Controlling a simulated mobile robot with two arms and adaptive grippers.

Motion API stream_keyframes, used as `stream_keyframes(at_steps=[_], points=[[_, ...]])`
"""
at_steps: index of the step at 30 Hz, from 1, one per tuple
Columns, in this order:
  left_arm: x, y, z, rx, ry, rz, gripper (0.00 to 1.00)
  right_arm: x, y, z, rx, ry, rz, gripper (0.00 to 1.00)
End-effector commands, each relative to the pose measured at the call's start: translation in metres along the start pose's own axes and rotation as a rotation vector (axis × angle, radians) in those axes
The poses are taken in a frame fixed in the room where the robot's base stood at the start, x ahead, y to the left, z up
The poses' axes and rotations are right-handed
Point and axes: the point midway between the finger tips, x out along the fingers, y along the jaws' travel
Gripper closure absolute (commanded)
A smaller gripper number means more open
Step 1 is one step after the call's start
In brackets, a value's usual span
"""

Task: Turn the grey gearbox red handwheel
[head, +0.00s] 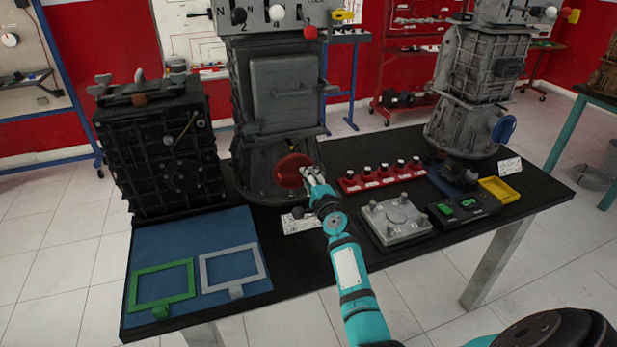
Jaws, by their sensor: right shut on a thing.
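The grey gearbox (285,90) stands upright near the back of the black table. Its red handwheel (292,169) sits low on its front side. My right gripper (312,176) reaches up from the front and is shut at the right edge of the red handwheel, gripping its rim. The fingers hide part of that edge. My left gripper is not in view.
A black gearbox (162,150) stands to the left. A blue mat (195,237) holds a green frame (162,284) and a grey frame (233,268). Right of my arm are a red button strip (382,177), a grey plate (396,219) and another gearbox (480,75) with a blue handwheel (504,129).

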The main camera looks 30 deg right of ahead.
Motion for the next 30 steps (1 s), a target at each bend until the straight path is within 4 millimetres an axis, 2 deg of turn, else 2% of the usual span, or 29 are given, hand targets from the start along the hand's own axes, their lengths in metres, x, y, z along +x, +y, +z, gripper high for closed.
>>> stream_keyframes(at_steps=[9,25,26,30], points=[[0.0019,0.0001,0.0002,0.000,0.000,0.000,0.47,-0.0004,0.0061,0.0006,0.115,0.000,0.004,1.00],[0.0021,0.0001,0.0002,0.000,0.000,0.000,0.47,-0.0005,0.0068,0.0006,0.135,0.000,0.004,1.00],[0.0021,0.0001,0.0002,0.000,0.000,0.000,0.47,-0.0005,0.0068,0.0006,0.135,0.000,0.004,0.79],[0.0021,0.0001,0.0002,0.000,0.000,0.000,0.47,-0.0004,0.0062,0.0006,0.135,0.000,0.003,0.61]])
